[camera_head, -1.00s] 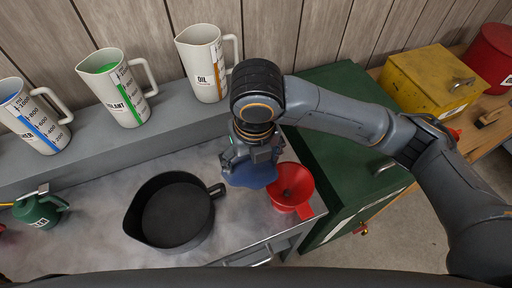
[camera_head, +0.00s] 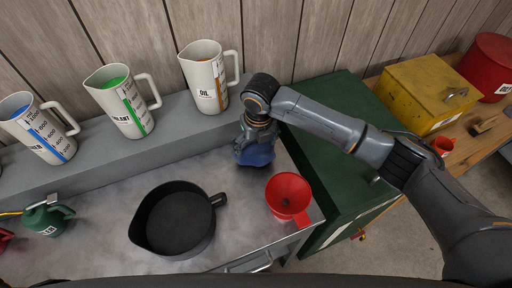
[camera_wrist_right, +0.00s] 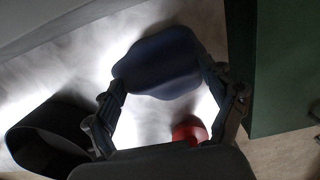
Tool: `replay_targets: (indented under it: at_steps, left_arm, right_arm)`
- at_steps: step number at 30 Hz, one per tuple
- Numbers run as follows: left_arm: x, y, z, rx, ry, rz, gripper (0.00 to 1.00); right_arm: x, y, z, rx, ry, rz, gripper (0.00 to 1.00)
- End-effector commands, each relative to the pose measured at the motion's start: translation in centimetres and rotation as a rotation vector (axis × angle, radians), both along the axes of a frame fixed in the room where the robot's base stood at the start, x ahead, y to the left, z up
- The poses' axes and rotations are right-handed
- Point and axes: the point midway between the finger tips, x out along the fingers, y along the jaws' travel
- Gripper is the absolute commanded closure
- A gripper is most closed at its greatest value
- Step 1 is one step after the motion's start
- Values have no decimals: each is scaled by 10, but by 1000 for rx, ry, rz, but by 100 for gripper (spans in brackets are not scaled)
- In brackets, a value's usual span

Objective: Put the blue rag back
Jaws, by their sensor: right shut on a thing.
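The blue rag (camera_head: 257,155) hangs bunched from my right gripper (camera_head: 256,141) at the back right of the grey bench top, close to the raised ledge. My right gripper is shut on the rag. In the right wrist view the rag (camera_wrist_right: 160,62) spreads as a dark blue sheet beyond the fingers of my right gripper (camera_wrist_right: 165,92). I cannot tell whether the rag's lower edge touches the bench. My left gripper is not in view.
A black pan (camera_head: 176,222) stands left of the rag, and a red funnel (camera_head: 287,194) stands to its front right. White jugs, including the oil jug (camera_head: 204,80), stand on the ledge (camera_head: 168,128). A green cabinet (camera_head: 335,120) borders the bench on the right.

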Motion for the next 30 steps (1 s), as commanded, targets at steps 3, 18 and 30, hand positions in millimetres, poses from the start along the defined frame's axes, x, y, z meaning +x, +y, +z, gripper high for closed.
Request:
replay_targets:
  at_steps: [3,18,30]
  left_arm:
    - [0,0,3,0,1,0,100]
    - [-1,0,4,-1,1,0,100]
    - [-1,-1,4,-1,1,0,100]
  right_arm:
    - [3,-1,-12,-2,3,0,46]
    - [3,-1,-38,-1,0,0,46]
    - [3,-1,-37,-1,0,0,0]
